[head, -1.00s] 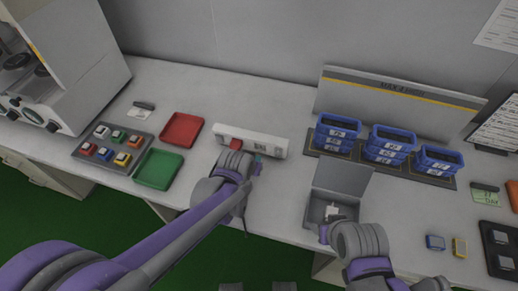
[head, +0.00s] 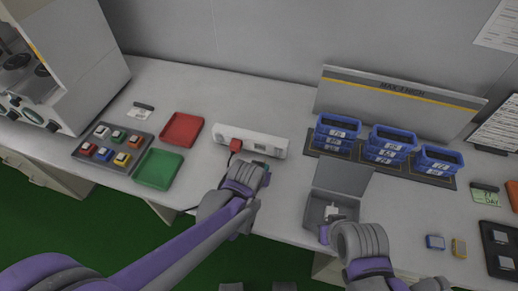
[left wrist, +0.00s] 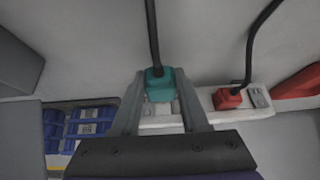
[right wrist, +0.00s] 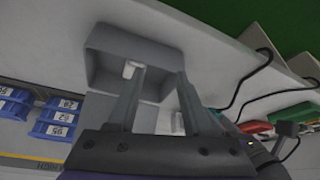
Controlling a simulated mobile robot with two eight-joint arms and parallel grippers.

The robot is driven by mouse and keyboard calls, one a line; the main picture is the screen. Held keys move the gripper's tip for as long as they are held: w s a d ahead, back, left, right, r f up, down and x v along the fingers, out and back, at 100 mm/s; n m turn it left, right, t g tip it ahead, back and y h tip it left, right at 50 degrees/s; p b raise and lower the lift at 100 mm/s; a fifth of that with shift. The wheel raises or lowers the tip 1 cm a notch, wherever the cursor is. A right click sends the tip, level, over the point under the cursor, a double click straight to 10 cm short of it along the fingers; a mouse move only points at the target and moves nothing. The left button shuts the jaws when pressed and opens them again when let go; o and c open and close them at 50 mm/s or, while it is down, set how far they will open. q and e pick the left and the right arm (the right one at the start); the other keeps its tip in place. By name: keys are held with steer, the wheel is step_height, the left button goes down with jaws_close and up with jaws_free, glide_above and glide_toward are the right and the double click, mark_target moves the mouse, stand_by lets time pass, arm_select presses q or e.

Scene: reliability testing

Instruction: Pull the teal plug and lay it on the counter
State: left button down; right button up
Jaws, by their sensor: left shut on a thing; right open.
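The teal plug (left wrist: 158,86) is between my left gripper's fingertips (left wrist: 160,95), its dark cord running up in the left wrist view. In the head view it shows as a small teal patch (head: 260,165) by my left gripper (head: 257,171), just in front of the white power strip (head: 262,144). The plug looks apart from the strip. A red plug (head: 236,146) sits in the strip's left part. My right gripper (right wrist: 158,82) is open at a grey lidded box (right wrist: 105,62); a small white item (right wrist: 130,69) shows in the box.
Red (head: 182,129) and green (head: 158,168) trays and a grey button tray (head: 92,150) are left. Blue bins (head: 390,144) stand at the back right. The counter (head: 290,190) is clear between the strip and the grey box, apart from cords near the front edge.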

mark_target(268, 193)
arm_select(q)
steer(key=shift+s+d, duration=0.65)
steer(key=shift+s, duration=0.15)
steer(key=shift+s+d, duration=0.6)
steer(key=shift+s, duration=0.2)
steer(key=shift+f+b, duration=0.75)
steer(key=shift+f, duration=0.25)
arm_select(e)
steer(key=shift+s+f, duration=0.1)
steer(key=shift+f, duration=0.7)
arm_select(q)
steer(key=shift+s+a+f+b, duration=0.1)
steer(key=shift+s+f+b, duration=0.05)
steer(key=shift+f+b, duration=0.2)
arm_select(e)
steer(key=shift+s+a+f, duration=0.1)
steer(key=shift+s+f, duration=0.1)
steer(key=shift+f, duration=0.15)
arm_select(q)
steer(key=shift+c, duration=1.7)
jaws_free()
arm_select(e)
steer(key=shift+s, duration=0.1)
arm_select(q)
steer(key=shift+r, duration=0.15)
arm_select(e)
steer(key=shift+r, duration=0.1)
